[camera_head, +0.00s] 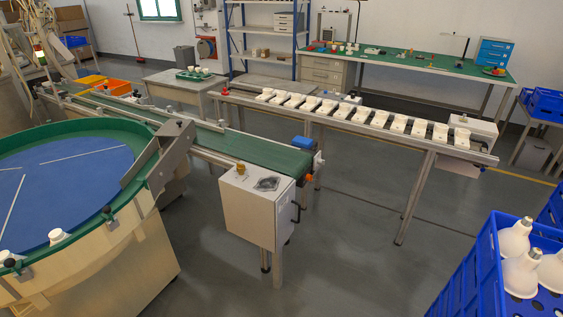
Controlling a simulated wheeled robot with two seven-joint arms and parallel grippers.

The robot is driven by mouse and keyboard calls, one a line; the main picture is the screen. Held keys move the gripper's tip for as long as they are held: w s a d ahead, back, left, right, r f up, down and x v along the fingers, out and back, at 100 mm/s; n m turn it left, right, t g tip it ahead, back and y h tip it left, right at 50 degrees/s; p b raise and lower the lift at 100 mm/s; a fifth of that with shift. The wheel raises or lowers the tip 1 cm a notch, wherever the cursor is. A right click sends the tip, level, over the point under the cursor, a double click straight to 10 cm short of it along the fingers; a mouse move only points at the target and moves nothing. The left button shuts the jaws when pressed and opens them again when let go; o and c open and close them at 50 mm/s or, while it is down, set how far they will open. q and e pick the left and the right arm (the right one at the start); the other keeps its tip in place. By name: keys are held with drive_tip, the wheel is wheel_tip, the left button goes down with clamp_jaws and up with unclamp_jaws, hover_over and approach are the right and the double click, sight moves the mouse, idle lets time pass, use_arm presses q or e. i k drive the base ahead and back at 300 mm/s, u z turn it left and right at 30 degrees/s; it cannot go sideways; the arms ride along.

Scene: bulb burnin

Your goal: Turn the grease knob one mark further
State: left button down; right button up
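No part clearly recognisable as the grease knob shows in the head view. A small brass-coloured fitting (240,169) stands on top of a white cabinet (258,212) at the end of the green conveyor belt; I cannot tell whether it is the knob, and no marks can be read. A dark patch lies on the cabinet top beside it. Neither of my grippers is in view.
A round feeder table with a blue disc (70,185) fills the left. A green conveyor (255,150) and a rail of white holders (362,115) cross the middle. A blue crate (483,262) with white bulbs (520,272) stands front right. The grey floor (365,265) between is clear.

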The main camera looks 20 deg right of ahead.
sight(240, 167)
drive_tip(key=z, duration=0.25)
drive_tip(key=i, duration=0.25)
drive_tip(key=z, duration=1.25)
drive_tip(key=i, duration=1.3)
drive_tip(key=u, duration=0.4)
